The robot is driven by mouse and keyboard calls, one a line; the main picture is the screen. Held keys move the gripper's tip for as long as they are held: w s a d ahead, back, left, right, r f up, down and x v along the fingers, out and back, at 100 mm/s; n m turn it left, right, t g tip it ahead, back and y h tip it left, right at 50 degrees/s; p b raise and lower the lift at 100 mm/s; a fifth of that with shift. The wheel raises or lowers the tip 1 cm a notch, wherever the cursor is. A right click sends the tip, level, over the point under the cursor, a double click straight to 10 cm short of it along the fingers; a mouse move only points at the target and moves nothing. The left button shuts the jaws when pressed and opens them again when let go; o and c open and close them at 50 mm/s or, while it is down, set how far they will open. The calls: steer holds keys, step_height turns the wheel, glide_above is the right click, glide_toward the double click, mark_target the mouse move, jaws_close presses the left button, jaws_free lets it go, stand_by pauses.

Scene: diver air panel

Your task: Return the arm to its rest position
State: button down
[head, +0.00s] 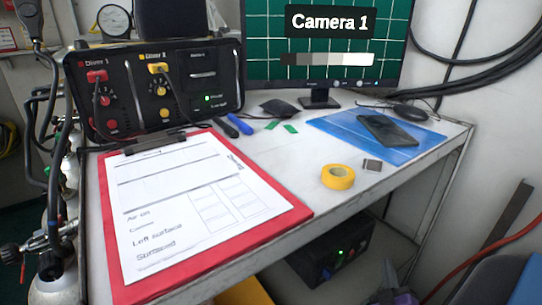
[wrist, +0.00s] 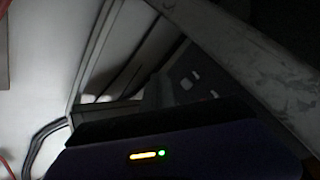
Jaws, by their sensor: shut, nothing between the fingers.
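No gripper fingers can be made out in the head view or the wrist view. The head view shows the desk (head: 305,165) with no arm over its top. The wrist view is dark and tilted. A pale slanted beam (wrist: 255,65) crosses the upper right of that view.
The air panel (head: 150,90) stands at the back left. A red clipboard (head: 300,212), yellow tape roll (head: 338,177), blue folder (head: 335,127) and monitor (head: 325,70) are on the desk. A dark box (head: 335,258) sits beneath it. Hoses and cylinders crowd the left.

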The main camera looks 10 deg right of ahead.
steer(key=s+a+f+m+y, duration=0.2)
steer(key=s+a+y, duration=0.2)
steer(key=s+a, duration=1.2)
steer(key=s+a+r+m+y, duration=0.1)
steer(key=s+a+r, duration=0.15)
steer(key=s, duration=0.35)
steer(key=s+a+r+g+y, duration=0.1)
steer(key=s+a+r, duration=0.15)
steer(key=s, duration=0.25)
steer(key=s+a+r+m+y, duration=0.1)
steer(key=s+a+r, duration=0.15)
steer(key=s, duration=0.35)
steer(key=s+r+p, duration=0.2)
steer(key=r+p, duration=1.3)
steer(key=r, duration=0.3)
steer(key=s+a+r+g+y+p, duration=0.1)
steer(key=s+r+p, duration=0.1)
steer(key=r+p, duration=1.3)
step_height(320, 180, up, 4)
steer(key=shift+s+f+m, duration=0.15)
steer(key=shift+s+m, duration=0.15)
steer(key=shift+s, duration=0.1)
steer(key=shift+s+a, duration=0.1)
